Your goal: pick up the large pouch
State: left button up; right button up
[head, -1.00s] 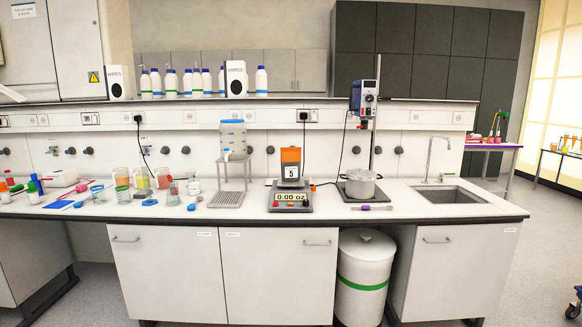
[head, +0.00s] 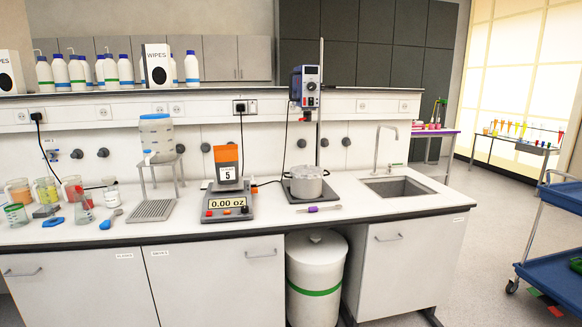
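Small colourful items (head: 432,126) on the purple-edged table at the back are too small to identify. Neither of my grippers is in view.
A white lab bench (head: 365,215) with scale (head: 228,204), pot (head: 306,184) and sink (head: 398,187) crosses the front. A blue two-tier cart (head: 560,285) stands at right. A table (head: 525,146) with coloured items stands far right. Grey floor (head: 470,240) between bench and cart is clear.

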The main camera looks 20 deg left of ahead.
aim_at(227, 159)
jog(key=z, duration=0.45)
jog(key=i, duration=1.95)
jog(key=u, duration=0.5)
